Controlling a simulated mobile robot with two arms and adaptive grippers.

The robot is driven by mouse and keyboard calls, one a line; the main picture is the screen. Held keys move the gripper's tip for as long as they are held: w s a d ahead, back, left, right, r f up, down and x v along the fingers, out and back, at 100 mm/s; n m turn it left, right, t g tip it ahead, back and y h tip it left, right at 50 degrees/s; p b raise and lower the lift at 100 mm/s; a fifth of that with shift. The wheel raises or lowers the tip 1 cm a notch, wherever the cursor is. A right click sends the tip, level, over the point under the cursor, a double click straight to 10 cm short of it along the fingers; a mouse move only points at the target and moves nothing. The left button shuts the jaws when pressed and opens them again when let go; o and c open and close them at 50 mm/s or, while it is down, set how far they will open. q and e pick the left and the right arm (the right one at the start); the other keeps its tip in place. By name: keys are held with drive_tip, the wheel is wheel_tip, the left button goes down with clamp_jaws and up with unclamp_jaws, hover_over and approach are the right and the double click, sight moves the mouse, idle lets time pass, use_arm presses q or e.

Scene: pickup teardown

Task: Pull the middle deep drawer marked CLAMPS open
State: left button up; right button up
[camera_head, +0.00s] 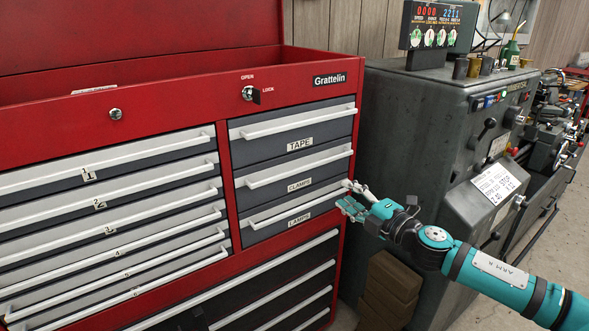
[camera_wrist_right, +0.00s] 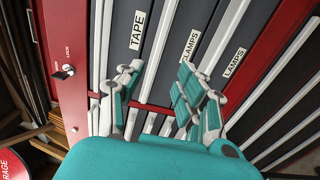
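The middle deep drawer is dark grey with a CLAMPS label (camera_head: 299,185) and a long white handle strip (camera_head: 295,166) along its top. It looks closed, flush with its neighbours. The label also shows in the wrist view (camera_wrist_right: 191,44). My right gripper (camera_head: 347,196) is at the right end of the deep drawers, near the cabinet's right edge. In the wrist view my right gripper (camera_wrist_right: 160,88) is open and empty, its fingers apart on either side of the CLAMPS handle's line. I cannot tell whether they touch it. My left gripper is not in view.
The TAPE drawer (camera_head: 300,145) is above and the LAMPS drawer (camera_head: 299,219) below, both closed. Shallow drawers fill the left. A key (camera_head: 256,93) sticks out of the cabinet lock. A dark grey machine (camera_head: 410,150) stands close to the cabinet's right side.

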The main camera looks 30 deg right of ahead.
drive_tip(key=w, duration=0.2)
approach(308, 169)
drive_tip(key=w+p, duration=0.1)
drive_tip(key=w, duration=0.2)
drive_tip(key=w+p, duration=0.1)
drive_tip(key=w, duration=0.2)
drive_tip(key=w+p, duration=0.2)
drive_tip(key=w, duration=0.1)
drive_tip(key=shift+w+a+r, duration=0.15)
drive_tip(key=shift+a+r, duration=0.1)
drive_tip(key=shift+a, duration=0.1)
drive_tip(key=shift+w+a+f, duration=0.1)
drive_tip(key=shift+w, duration=0.55)
drive_tip(key=shift+c, duration=0.2)
clamp_jaws()
